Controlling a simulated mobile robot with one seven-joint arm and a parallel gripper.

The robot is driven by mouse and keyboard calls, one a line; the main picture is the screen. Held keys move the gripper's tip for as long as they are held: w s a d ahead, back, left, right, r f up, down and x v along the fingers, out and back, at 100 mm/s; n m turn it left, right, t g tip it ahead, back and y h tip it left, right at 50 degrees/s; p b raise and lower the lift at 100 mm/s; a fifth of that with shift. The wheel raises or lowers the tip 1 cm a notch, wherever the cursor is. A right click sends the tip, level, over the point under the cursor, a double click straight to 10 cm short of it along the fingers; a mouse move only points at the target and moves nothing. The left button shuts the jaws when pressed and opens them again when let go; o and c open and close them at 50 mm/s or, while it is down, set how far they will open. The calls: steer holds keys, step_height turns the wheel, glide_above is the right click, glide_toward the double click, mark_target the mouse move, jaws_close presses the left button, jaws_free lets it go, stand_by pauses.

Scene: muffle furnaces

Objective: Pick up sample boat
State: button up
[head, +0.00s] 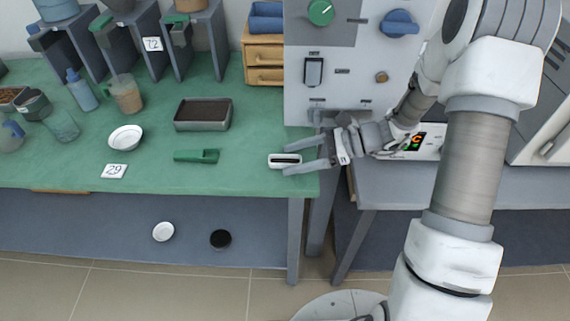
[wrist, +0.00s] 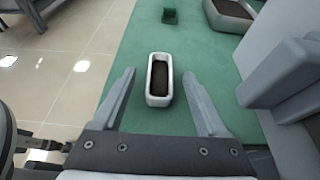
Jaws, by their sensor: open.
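The sample boat (head: 279,161) is a small white, elongated dish with a dark inside. It lies on the green bench top (head: 245,180) near its right front corner. My gripper (head: 300,157) is open, with its fingers pointing left toward the boat. In the wrist view the boat (wrist: 159,80) sits between and slightly ahead of the two open fingertips (wrist: 161,75), with a gap on each side. Whether the fingers are at the boat's height is hard to tell.
A green scoop (head: 196,156), a dark-filled tray (head: 203,114) and a white dish (head: 126,138) lie left of the boat. The furnace control panel (head: 335,70) stands behind it. The bench edge drops to the floor in front.

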steer(key=shift+a+f, duration=0.15)
steer(key=shift+a, duration=0.25)
jaws_close()
step_height(320, 180, up, 5)
steer(key=shift+d+f+p, duration=0.1)
steer(key=shift+p, duration=0.8)
steer(key=s+d+r+p, duration=0.2)
steer(key=s+d+r, duration=0.3)
steer(key=d, duration=0.5)
steer(key=shift+s+r, duration=0.25)
steer(key=shift+r, duration=0.35)
steer(key=shift+s+d, duration=0.1)
